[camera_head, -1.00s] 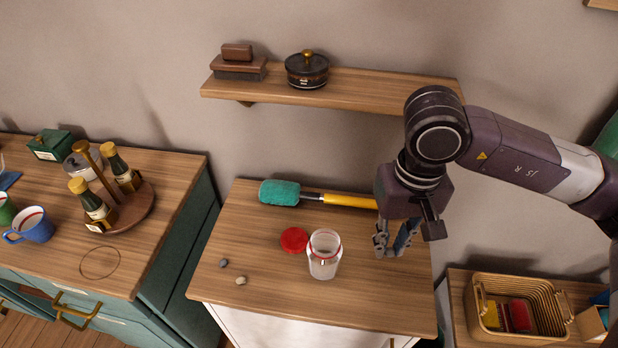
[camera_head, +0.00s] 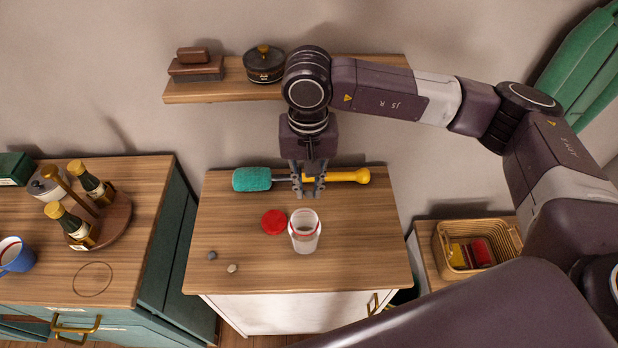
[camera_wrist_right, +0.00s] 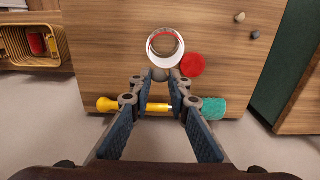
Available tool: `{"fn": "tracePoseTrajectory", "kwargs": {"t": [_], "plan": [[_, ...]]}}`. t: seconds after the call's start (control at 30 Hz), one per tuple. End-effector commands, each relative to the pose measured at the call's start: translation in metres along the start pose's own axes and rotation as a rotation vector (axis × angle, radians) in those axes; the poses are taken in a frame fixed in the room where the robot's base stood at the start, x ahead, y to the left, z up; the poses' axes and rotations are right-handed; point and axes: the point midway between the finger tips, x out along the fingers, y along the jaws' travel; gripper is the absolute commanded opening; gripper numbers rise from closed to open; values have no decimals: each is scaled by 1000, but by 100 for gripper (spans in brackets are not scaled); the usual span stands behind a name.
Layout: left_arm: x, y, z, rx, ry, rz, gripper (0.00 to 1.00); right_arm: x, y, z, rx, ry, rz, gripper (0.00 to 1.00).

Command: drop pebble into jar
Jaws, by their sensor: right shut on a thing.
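A clear open jar (camera_head: 305,238) with a red ring at its mouth stands on the wooden cabinet top (camera_head: 345,265). Its round red lid (camera_head: 274,222) lies just left of it. A dark pebble (camera_head: 212,255) and a pale pebble (camera_head: 232,268) lie apart at the front left. My right gripper (camera_head: 308,188) points down above the cabinet, behind the jar's mouth. In the right wrist view its fingertips (camera_wrist_right: 160,76) are close together on a small grey pebble (camera_wrist_right: 159,75), mostly hidden by them. The jar (camera_wrist_right: 165,47) shows just beyond the fingertips. My left gripper is out of view.
A brush with a teal head (camera_head: 252,179) and yellow handle (camera_head: 340,176) lies along the back edge. A wall shelf (camera_head: 210,92) holds a brown block and a dark pot. A wicker basket (camera_head: 442,250) stands right. The left counter holds bottles (camera_head: 92,183) on a rack.

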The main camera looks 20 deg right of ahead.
Motion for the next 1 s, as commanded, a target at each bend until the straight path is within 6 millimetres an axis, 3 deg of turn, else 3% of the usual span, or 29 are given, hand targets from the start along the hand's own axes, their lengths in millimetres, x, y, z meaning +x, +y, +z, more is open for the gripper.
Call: {"fn": "tracePoseTrajectory", "kwargs": {"t": [0.17,0.47,0.5,0.67,1.0], "plan": [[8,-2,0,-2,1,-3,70,19,0,0,0,-1,0,8],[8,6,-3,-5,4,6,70,21,0,0,0,0,0,8],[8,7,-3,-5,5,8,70,21,0,0,0,0,0,20],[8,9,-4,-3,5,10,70,21,0,0,0,0,0,37],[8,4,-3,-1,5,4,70,17,0,0,0,1,-2,37]]}}
